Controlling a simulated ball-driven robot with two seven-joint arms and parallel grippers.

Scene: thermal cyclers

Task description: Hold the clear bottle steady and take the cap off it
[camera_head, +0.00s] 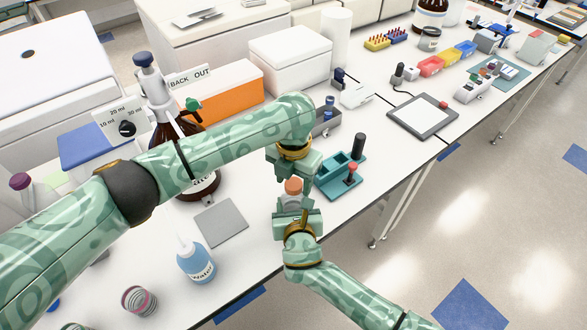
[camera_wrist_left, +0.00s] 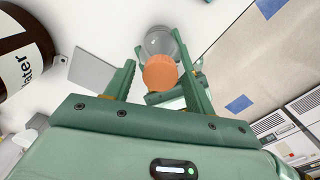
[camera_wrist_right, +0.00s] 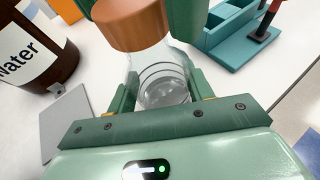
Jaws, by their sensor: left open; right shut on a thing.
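The clear bottle (camera_wrist_right: 162,80) stands upright near the table's front edge with an orange cap (camera_wrist_right: 132,22) on top. The cap also shows in the head view (camera_head: 293,186). My right gripper (camera_head: 294,208) is shut on the bottle's body from the front side. My left gripper (camera_head: 293,170) is open just above the bottle, its fingers pointing down. In the left wrist view the cap (camera_wrist_left: 160,73) lies between the left fingers, nearer the right one, and I cannot tell whether they touch it.
A grey plate (camera_head: 221,222), a water squeeze bottle (camera_head: 195,262) and a large brown bottle (camera_head: 205,184) are to the left. The table's front edge is close.

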